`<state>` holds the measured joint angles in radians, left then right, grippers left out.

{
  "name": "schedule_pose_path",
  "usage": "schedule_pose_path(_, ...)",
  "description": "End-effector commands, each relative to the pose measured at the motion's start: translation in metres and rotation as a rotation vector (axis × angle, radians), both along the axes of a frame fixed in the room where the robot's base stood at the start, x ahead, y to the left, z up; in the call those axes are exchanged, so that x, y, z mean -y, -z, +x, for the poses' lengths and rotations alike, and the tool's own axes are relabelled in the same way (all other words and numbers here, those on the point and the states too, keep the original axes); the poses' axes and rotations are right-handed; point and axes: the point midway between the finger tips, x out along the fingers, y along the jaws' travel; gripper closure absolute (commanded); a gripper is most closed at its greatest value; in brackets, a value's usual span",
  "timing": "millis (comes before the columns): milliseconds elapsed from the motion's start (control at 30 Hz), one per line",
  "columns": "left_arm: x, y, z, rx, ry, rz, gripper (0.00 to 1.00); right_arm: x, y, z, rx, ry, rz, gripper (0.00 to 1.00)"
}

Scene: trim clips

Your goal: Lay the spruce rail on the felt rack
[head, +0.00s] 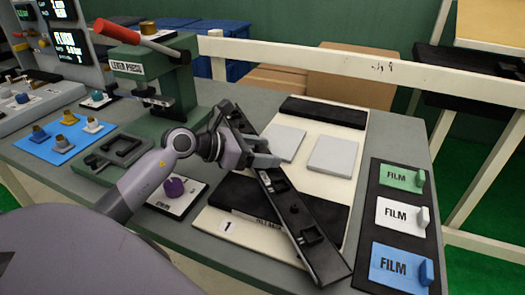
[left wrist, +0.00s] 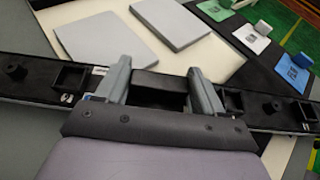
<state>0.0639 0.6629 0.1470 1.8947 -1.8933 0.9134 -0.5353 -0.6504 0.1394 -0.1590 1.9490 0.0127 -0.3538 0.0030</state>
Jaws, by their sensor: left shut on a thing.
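The rail (head: 305,230) is a long dark bar with small square sockets and knobs along its top; it also shows in the left wrist view (left wrist: 38,80). My left gripper (head: 264,155) is shut on it, and the fingers (left wrist: 158,75) straddle its middle part. The rail runs diagonally over the cream rack board (head: 310,140), its near end reaching past the board's front edge. The board carries a far black felt strip (head: 323,112) and a near one (head: 325,213), partly hidden by the rail. I cannot tell whether the rail touches the board. My right gripper is out of view.
Two grey pads (head: 333,156) lie on the board. A black panel of film blocks (head: 398,212) stands to the right. A green lever press (head: 155,75), a purple-knob box (head: 176,196) and a blue mat with knobs (head: 62,150) are to the left. A cream railing runs behind.

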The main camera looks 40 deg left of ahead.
Motion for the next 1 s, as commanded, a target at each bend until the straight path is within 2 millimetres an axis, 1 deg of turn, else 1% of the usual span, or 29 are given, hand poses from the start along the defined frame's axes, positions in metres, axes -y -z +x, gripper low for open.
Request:
schedule_pose_path(167,0.000,-0.002,0.000,0.003,-0.001,0.000,0.74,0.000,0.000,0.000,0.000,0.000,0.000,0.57)
schedule_pose_path(300,0.000,0.003,0.000,0.003,0.000,-0.001,0.74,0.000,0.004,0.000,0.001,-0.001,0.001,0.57)
schedule_pose_path(333,0.000,0.003,0.000,0.000,0.000,0.000,0.26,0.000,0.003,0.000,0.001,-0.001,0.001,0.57)
schedule_pose_path(400,0.000,0.002,0.000,0.000,0.001,0.000,0.07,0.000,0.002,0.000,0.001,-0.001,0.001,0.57)
schedule_pose_path(667,0.000,0.002,0.000,0.000,0.001,0.000,0.07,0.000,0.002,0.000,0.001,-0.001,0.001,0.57)
schedule_pose_path(800,-0.001,-0.002,-0.001,0.000,0.000,0.000,0.07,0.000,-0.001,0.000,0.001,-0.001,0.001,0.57)
schedule_pose_path(867,-0.004,-0.002,-0.006,-0.001,-0.001,0.002,0.07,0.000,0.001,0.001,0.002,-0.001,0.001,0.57)
schedule_pose_path(1000,-0.014,-0.009,-0.024,-0.002,0.001,0.004,0.07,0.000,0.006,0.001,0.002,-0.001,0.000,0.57)
